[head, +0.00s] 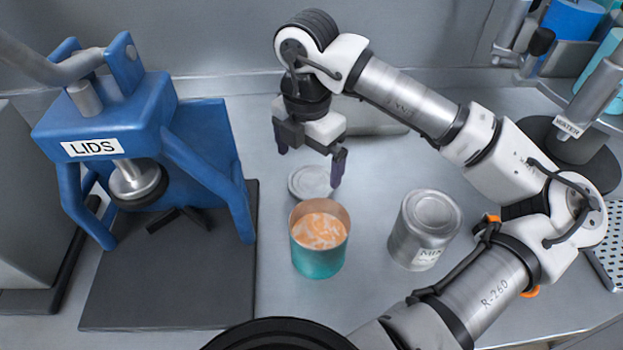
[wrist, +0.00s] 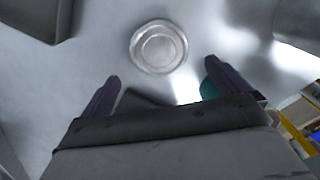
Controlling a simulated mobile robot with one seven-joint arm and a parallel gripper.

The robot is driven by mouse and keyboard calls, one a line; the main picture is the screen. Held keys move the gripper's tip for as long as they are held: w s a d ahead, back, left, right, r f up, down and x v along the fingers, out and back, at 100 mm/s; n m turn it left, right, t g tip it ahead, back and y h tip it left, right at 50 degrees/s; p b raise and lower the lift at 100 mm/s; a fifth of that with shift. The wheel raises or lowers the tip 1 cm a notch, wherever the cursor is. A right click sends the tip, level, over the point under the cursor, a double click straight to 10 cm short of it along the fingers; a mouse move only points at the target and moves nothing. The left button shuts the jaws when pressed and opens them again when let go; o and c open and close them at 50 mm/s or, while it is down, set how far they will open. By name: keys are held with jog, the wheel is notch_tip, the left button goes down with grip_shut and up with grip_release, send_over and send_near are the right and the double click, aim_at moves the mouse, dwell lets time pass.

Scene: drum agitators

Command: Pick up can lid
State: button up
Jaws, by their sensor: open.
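The can lid (head: 311,181) is a round silver disc lying flat on the grey counter, just behind the open teal can. In the wrist view the lid (wrist: 159,47) lies ahead of the fingertips, roughly centred between them. My gripper (head: 311,168) is open and empty, pointing down above the counter near the lid. Its two dark purple fingers also show in the wrist view (wrist: 161,70). The teal can (head: 318,240) is open on top and holds orange and white contents. A little of its teal side shows by the right finger in the wrist view.
A closed silver can (head: 424,229) labelled MIX stands right of the teal can. The blue LIDS press (head: 150,140) stands on a dark base (head: 120,300) at left. A mixer (head: 575,125) stands at the back right. Clear counter lies around the lid.

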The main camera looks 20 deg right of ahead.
aim_at(310, 183)
jog(key=shift+d+f+p, duration=0.15)
jog(key=shift+f+p, duration=0.7)
jog(key=shift+f, duration=1.7)
jog(key=c, duration=0.9)
